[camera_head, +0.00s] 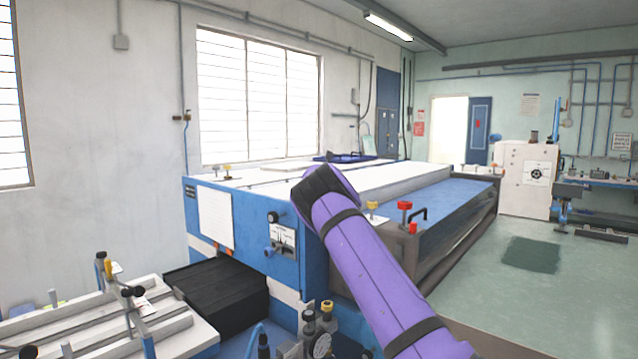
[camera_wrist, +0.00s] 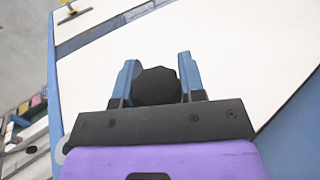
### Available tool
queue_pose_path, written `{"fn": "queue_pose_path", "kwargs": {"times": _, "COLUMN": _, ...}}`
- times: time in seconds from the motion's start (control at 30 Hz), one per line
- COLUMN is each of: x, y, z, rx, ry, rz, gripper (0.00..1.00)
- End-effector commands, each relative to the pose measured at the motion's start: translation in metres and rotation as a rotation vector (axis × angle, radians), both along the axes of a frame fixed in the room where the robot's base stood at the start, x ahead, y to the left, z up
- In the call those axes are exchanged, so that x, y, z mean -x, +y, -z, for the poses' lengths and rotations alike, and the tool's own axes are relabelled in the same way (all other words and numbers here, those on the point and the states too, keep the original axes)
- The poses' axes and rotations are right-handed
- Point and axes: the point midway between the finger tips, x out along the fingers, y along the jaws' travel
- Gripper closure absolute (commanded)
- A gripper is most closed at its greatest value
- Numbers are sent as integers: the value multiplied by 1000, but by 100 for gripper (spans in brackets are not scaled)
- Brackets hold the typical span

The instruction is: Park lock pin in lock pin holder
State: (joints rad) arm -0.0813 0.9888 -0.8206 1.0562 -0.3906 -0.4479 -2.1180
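In the wrist view, my gripper (camera_wrist: 157,78) has its two blue fingers on either side of a dark, round, faceted knob (camera_wrist: 157,88). The fingers appear to touch it on both sides. It looks like the head of the lock pin; any shaft is hidden. Beneath lies the white top (camera_wrist: 230,50) of the machine. In the head view, my purple arm reaches up over the blue machine (camera_head: 240,235), and my fingers are hidden behind its dark end. I cannot make out a lock pin holder for certain in either view.
Red knobs (camera_head: 405,206) and a yellow-topped knob (camera_head: 372,207) stand on the machine's near edge, right of my arm. A black knob (camera_head: 273,217) is on its front. A white-topped fixture (camera_head: 95,325) stands lower left. The floor at right is open.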

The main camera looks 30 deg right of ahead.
Motion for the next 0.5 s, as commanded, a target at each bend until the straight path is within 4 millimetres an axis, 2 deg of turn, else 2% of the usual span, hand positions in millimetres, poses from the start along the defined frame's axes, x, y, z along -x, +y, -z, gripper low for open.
{"fn": "queue_pose_path", "kwargs": {"times": 0.5, "x": 0, "y": 0, "z": -9, "rx": 0, "ry": -2, "rz": -1, "gripper": 92}}
